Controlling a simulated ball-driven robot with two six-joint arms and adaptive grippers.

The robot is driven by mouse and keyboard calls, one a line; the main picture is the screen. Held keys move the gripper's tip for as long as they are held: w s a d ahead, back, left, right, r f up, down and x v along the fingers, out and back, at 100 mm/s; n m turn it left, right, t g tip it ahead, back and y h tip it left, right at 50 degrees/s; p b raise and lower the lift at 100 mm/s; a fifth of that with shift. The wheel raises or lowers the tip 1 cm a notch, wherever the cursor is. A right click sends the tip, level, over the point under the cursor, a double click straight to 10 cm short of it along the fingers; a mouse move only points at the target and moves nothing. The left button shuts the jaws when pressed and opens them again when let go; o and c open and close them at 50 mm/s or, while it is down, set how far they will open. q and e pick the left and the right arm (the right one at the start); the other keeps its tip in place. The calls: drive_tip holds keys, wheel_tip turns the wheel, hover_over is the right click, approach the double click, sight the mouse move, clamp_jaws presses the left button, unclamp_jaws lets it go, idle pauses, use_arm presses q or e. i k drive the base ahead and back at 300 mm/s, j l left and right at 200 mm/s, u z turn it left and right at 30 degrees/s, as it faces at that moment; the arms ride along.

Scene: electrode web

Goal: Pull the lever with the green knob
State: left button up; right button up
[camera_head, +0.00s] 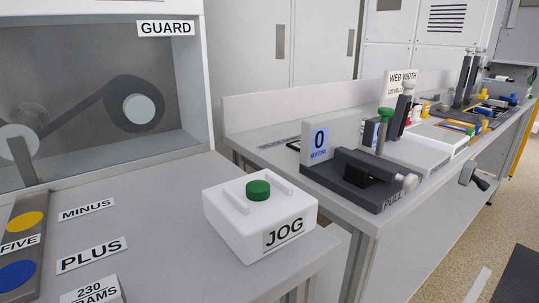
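The lever with the green knob (386,114) stands upright on the right bench, just behind the dark grey device. Its grey stalk (381,137) shows below the knob, and its foot is hidden behind the device. The dark device (350,180) has a display reading 0 NEWTONS, a grey rounded end at its right, and a partly visible PULL label on its front. Neither of my grippers is in view.
A white JOG box (260,215) with a green button sits on the near left bench (160,225). A gap separates it from the right bench (300,190). A dark crank-like handle (474,175) juts from the right bench's front. Several devices crowd farther back.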

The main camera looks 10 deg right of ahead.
sight(386, 112)
drive_tip(key=j+z, duration=0.1)
drive_tip(key=z, duration=1.15)
drive_tip(key=k+l+u, duration=0.1)
drive_tip(key=l, duration=0.2)
drive_tip(key=k, duration=0.1)
